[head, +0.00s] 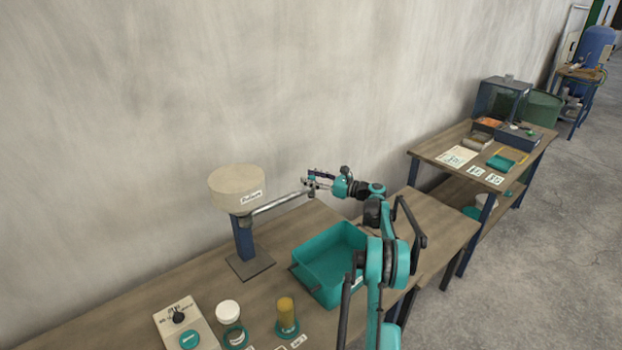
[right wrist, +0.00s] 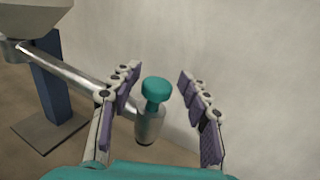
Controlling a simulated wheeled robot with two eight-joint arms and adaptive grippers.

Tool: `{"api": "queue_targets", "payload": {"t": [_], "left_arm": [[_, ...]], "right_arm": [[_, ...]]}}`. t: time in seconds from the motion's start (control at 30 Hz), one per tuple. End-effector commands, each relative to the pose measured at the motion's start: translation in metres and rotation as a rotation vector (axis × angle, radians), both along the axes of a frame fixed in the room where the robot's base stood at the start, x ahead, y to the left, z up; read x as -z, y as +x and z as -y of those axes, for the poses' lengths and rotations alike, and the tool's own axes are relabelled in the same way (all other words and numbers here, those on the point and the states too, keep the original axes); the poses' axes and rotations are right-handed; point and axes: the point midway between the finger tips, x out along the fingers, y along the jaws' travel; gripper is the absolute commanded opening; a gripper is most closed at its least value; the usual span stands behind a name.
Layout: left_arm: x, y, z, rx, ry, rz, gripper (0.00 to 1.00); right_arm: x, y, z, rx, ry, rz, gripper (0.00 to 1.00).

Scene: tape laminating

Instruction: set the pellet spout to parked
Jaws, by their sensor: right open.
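The pellet hopper is a cream drum (head: 237,188) on a blue post, and it also shows at the upper left of the right wrist view (right wrist: 35,15). Its spout, a grey metal tube (head: 275,204), reaches right from under the drum. In the right wrist view the spout (right wrist: 85,75) ends in a short downturned nozzle (right wrist: 150,125) topped by a teal knob (right wrist: 156,90). My right gripper (head: 310,182) is at the spout's outer end. In the wrist view its open fingers (right wrist: 158,74) stand on either side of the knob, apart from it. My left gripper is out of view.
A teal bin (head: 325,250) stands on the bench below my right arm. A control box (head: 187,325), a white-capped jar (head: 228,311) and an amber cylinder (head: 286,312) are at the front. The wall is close behind the hopper. A second table (head: 450,150) stands at right.

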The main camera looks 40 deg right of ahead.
Motion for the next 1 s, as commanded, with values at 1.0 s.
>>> {"api": "queue_targets", "payload": {"t": [1.0], "left_arm": [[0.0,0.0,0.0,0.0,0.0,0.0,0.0]], "right_arm": [[0.001,-0.111,0.046,0.0,0.0,0.0,0.46]]}}
